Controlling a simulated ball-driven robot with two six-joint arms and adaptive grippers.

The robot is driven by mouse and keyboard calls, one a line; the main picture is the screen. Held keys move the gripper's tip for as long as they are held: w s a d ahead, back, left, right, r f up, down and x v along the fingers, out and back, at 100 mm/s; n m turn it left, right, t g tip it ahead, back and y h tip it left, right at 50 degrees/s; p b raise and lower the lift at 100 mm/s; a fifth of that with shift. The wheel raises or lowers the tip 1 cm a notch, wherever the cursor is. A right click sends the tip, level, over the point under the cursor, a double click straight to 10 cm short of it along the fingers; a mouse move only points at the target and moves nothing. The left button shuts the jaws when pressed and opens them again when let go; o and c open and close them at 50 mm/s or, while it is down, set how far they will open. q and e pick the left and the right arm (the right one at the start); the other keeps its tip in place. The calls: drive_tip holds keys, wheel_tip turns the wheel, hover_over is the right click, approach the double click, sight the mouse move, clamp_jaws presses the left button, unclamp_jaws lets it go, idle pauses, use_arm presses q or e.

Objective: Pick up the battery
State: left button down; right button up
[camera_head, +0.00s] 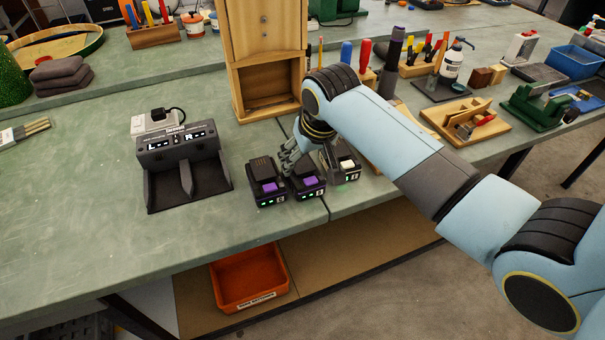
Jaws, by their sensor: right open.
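Three black batteries stand in a row near the front edge of the green bench. The left battery (267,188) and the middle battery (309,186) have purple parts; the right battery (347,167) has a white part. Small green lights show on their fronts. My right gripper (289,160) is open, pointing down at the back of the left and middle batteries. Its fingers partly cover the middle battery, and I cannot tell whether they touch it. My left gripper is not in view.
A black two-bay charger (183,170) stands to the left, its bays empty. A wooden cabinet (265,50) rises behind the batteries. An orange bin (248,278) sits on the shelf below. Tools and a green vise (537,107) lie right. The bench's front left is clear.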

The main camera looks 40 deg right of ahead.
sight(302, 165)
drive_tip(key=x, duration=0.5)
drive_tip(key=shift+f, duration=0.15)
drive_tip(key=c, duration=1.1)
drive_tip(key=shift+w, duration=0.1)
drive_tip(key=shift+c, duration=0.6)
